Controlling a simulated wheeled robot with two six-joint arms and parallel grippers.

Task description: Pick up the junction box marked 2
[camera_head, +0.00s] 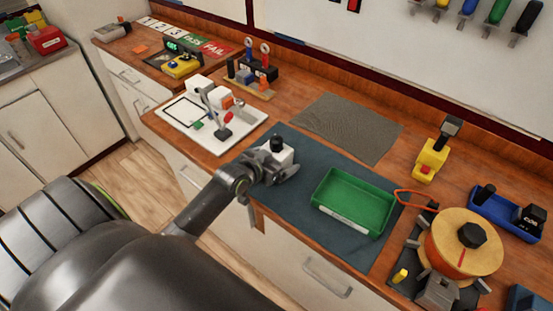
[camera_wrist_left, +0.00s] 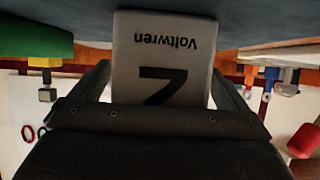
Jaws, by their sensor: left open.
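The junction box (camera_head: 284,154) is a small pale box with a black part on top, standing on the dark mat's left end. In the left wrist view the box (camera_wrist_left: 190,50) fills the middle, upside down, with "Voltwren" and a "2" on its face. My left gripper (camera_head: 280,170) is at the box, coming in from the front left. In the left wrist view the open jaws of the gripper (camera_wrist_left: 168,85) lie on both sides of the box's lower face. I cannot tell whether the fingers touch it. My right gripper is not in view.
A green tray (camera_head: 353,178) stands on the dark mat (camera_head: 312,236) to the right of the box. A white board (camera_head: 173,115) with a small stand is to the left. A grey mesh mat (camera_head: 345,128) lies behind. An orange spool (camera_head: 450,250) is at the right.

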